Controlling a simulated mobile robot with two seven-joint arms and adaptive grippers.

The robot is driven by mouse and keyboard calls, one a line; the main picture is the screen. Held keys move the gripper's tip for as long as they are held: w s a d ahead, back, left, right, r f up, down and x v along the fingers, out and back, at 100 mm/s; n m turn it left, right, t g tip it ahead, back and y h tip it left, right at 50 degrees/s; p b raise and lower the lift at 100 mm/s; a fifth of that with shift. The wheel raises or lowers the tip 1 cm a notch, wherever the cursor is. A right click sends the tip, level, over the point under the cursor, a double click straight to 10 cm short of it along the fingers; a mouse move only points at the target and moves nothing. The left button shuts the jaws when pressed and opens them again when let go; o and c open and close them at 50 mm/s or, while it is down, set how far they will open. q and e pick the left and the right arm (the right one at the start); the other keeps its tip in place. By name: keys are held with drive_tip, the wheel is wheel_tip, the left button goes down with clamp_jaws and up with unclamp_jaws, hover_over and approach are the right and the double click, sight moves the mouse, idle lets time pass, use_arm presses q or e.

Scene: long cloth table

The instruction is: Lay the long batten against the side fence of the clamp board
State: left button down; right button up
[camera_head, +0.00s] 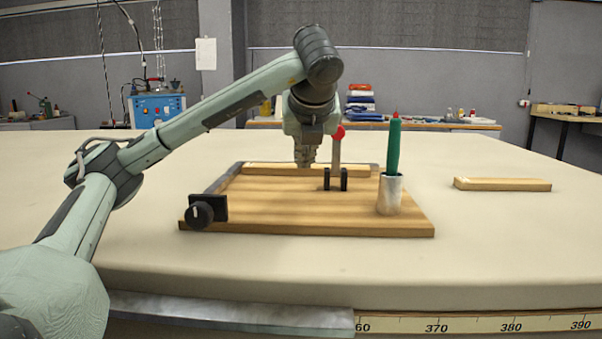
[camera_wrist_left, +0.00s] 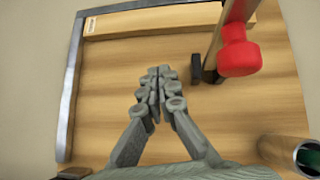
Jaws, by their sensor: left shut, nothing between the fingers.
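The clamp board (camera_head: 290,222) is a wooden board with a grey metal fence along its left side (camera_wrist_left: 70,95) and back. One wooden batten (camera_head: 270,169) lies along the board's back edge; the left wrist view shows it (camera_wrist_left: 150,20) with a small label at its left end, close to the side fence's corner. A second batten (camera_head: 502,184) lies on the table right of the board. I cannot tell for sure which batten is longer. My left gripper (camera_head: 305,163) points down over the board, shut and empty, in front of the back batten. It also shows in the left wrist view (camera_wrist_left: 157,90).
A red-knobbed clamp lever (camera_head: 337,150) stands upright right of my left gripper. A metal cup (camera_head: 390,194) with a green-handled tool (camera_head: 394,145) stands at the board's right. A black knob (camera_head: 201,214) sits at the front left corner. The table right of the board is mostly clear.

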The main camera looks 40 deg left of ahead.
sight(299, 170)
use_arm(q)
drive_tip(key=b+x, duration=0.1)
drive_tip(key=x, duration=0.2)
drive_tip(key=shift+a+f, duration=0.15)
drive_tip(key=shift+f, duration=0.15)
drive_tip(key=shift+w+a+f, duration=0.75)
drive_tip(key=shift+w+a, duration=0.1)
drive_tip(key=shift+a, duration=0.15)
drive_tip(key=shift+w+a, duration=0.75)
drive_tip(key=shift+a, duration=0.05)
drive_tip(key=shift+w+a, duration=0.4)
use_arm(e)
drive_tip(key=shift+w+a+r+t+y, duration=0.25)
drive_tip(key=shift+w+a+r+t, duration=0.3)
drive_tip(key=shift+w+a, duration=0.2)
drive_tip(key=shift+w+a+r+t+y, duration=0.25)
drive_tip(key=shift+w+a+r+t, duration=0.2)
drive_tip(key=shift+w+a+r, duration=0.2)
use_arm(q)
drive_tip(key=shift+w+a, duration=0.45)
drive_tip(key=shift+a, duration=0.1)
drive_tip(key=shift+a+r, duration=0.1)
use_arm(e)
drive_tip(key=shift+w+a+r+n+t+y, duration=0.3)
drive_tip(key=shift+w+a+r+t+y, duration=0.2)
drive_tip(key=shift+w+a+r+t, duration=0.5)
drive_tip(key=shift+s+r, duration=0.1)
drive_tip(key=shift+s, duration=0.05)
